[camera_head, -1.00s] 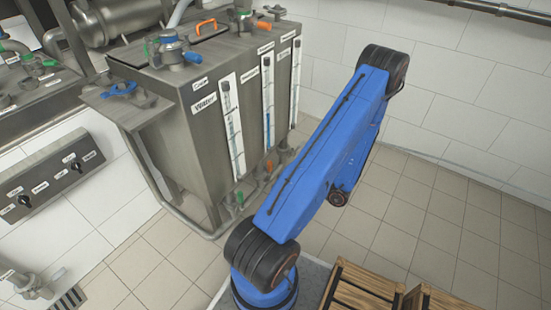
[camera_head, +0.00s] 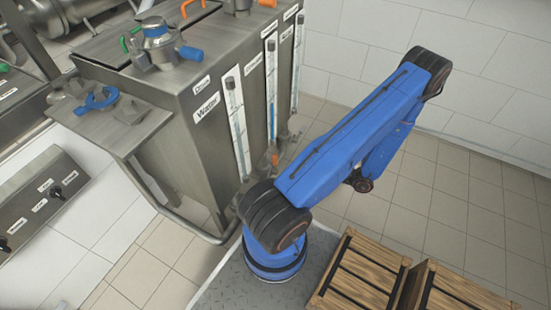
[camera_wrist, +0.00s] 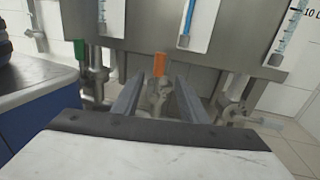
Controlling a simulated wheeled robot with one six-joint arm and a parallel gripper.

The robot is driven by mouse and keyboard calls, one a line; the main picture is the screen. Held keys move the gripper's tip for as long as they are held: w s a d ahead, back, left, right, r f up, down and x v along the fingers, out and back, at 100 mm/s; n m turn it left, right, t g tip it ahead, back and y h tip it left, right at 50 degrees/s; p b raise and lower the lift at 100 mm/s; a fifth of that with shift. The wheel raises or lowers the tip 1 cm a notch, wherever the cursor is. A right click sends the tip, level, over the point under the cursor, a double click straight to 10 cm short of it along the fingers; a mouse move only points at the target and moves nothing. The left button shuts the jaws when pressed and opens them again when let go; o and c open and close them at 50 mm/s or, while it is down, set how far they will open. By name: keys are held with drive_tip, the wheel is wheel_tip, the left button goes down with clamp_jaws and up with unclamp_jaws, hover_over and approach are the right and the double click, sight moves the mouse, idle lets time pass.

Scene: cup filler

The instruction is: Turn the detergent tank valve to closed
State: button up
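The steel tank unit (camera_head: 185,135) stands left of my arm in the head view, with upright level gauges on its front. A small valve with an orange handle (camera_head: 275,158) sits low under the middle gauge. In the wrist view, the orange handle (camera_wrist: 159,64) stands upright, with its metal valve body (camera_wrist: 160,92) below it. My gripper (camera_wrist: 159,88) is open, its two grey fingers to either side of the valve body in the picture. I cannot tell how far the fingertips are from the handle; no contact shows. In the head view my gripper is hidden behind my arm.
A green-handled valve (camera_wrist: 80,50) is left of the orange one, and another metal valve (camera_wrist: 232,105) is to the right. Wooden crates (camera_head: 362,275) stand at the lower right in the head view. A pipe rail runs along the tank's lower edge. Tiled floor lies right.

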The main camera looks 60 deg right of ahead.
sight(275, 159)
drive_tip(key=x, duration=1.3)
drive_tip(key=shift+w+a, duration=0.1)
clamp_jaws()
